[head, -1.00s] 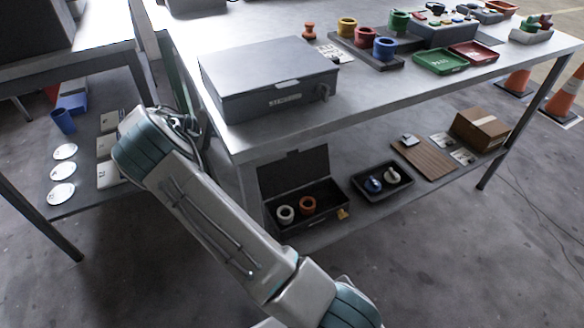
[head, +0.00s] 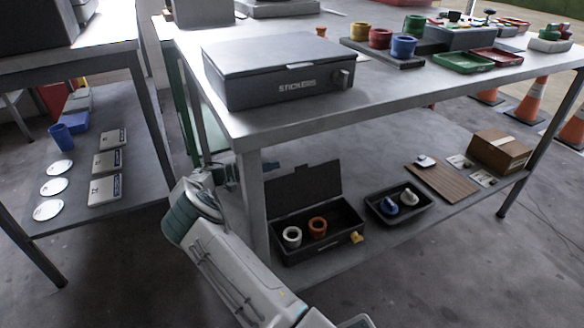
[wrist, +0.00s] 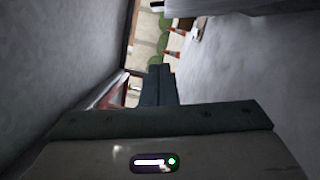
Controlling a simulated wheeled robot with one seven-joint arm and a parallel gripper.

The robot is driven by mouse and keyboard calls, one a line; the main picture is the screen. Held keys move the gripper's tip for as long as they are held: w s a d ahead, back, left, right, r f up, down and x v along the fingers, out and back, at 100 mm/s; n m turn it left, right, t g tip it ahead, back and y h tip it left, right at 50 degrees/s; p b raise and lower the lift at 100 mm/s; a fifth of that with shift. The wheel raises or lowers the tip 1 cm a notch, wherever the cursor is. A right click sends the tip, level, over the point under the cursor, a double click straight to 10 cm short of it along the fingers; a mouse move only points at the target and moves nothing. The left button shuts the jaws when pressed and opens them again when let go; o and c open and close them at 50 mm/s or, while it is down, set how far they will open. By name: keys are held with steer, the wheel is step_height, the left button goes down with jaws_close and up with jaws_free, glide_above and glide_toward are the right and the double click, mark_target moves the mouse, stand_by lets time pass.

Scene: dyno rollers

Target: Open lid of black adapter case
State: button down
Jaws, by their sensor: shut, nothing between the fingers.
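The black adapter case (head: 325,240) sits on the lower shelf near the left front table leg. Its lid (head: 303,190) stands raised at the back, and the case is open. A white ring (head: 291,237) and an orange ring (head: 317,227) sit inside. My arm comes in from the bottom and reaches behind the left front table leg, under the tabletop. My gripper is mostly hidden there in the head view; a small dark part shows just behind the lid's left end. In the wrist view my gripper (wrist: 158,85) has its fingers together and empty. The case cannot be made out there.
The lower shelf (head: 430,150) also holds a black tray (head: 397,204), a brown board (head: 440,180) and a cardboard box (head: 500,150). The tabletop above carries a grey STICKERS case (head: 275,85). The table leg (head: 252,200) stands close to my arm.

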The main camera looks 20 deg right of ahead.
mark_target(304, 187)
steer(key=s+d+r+p, duration=0.1)
steer(key=s+d+p, duration=0.4)
steer(key=p, duration=0.1)
steer(key=shift+r, duration=0.3)
steer(key=shift+d, duration=0.1)
